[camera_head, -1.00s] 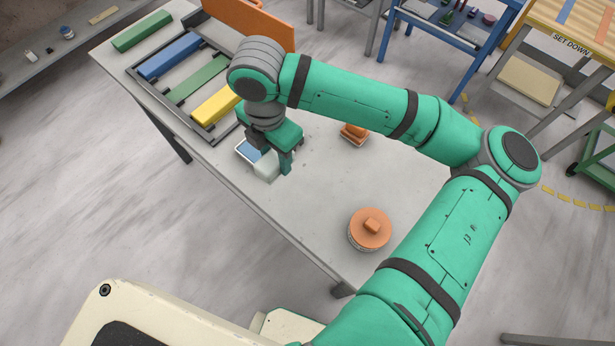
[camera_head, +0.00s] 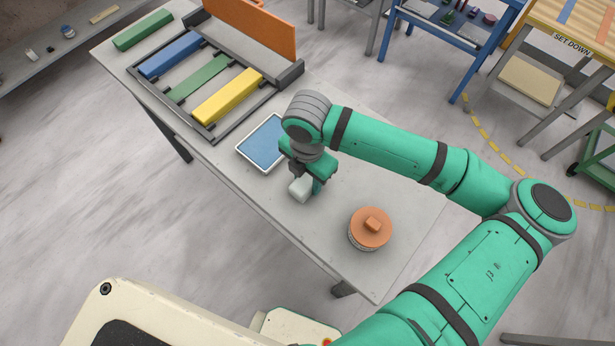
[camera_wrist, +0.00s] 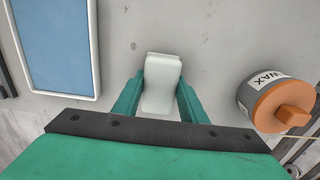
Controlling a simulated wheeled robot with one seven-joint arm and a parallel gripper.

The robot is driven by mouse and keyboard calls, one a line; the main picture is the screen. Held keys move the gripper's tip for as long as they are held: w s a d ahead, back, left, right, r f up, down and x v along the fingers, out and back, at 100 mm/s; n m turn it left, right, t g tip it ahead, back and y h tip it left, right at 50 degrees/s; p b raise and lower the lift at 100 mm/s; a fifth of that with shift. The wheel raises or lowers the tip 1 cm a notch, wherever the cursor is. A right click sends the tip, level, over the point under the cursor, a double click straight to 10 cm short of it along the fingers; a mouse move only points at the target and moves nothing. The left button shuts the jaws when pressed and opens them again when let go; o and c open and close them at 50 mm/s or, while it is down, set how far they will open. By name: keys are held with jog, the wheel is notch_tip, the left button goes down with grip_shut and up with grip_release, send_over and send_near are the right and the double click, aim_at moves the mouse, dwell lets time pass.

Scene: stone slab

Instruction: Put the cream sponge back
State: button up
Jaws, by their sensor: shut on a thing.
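The cream sponge (camera_head: 300,189) is a small pale block between the fingers of my gripper (camera_head: 307,180), over the bare grey table top (camera_head: 255,190). In the wrist view the sponge (camera_wrist: 161,80) sits between the two green fingers (camera_wrist: 158,102), its far end sticking out past them. My gripper is shut on it. I cannot tell whether its underside touches the table. The white-rimmed tray with a blue pad (camera_head: 262,142) lies to the left of the gripper and apart from it; it also shows at upper left in the wrist view (camera_wrist: 55,45).
A round tin with an orange lid (camera_head: 370,228), marked WAX in the wrist view (camera_wrist: 275,100), stands right of the gripper. A grey rack (camera_head: 215,132) with coloured bars and an upright orange board (camera_head: 255,32) fill the table's far left. The table's front edge is close.

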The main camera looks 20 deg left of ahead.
aim_at(308, 178)
jog(key=shift+f, duration=0.15)
jog(key=o, duration=1)
notch_tip(308, 178, up, 12)
jog(key=shift+r, duration=0.2)
dwell(0.4)
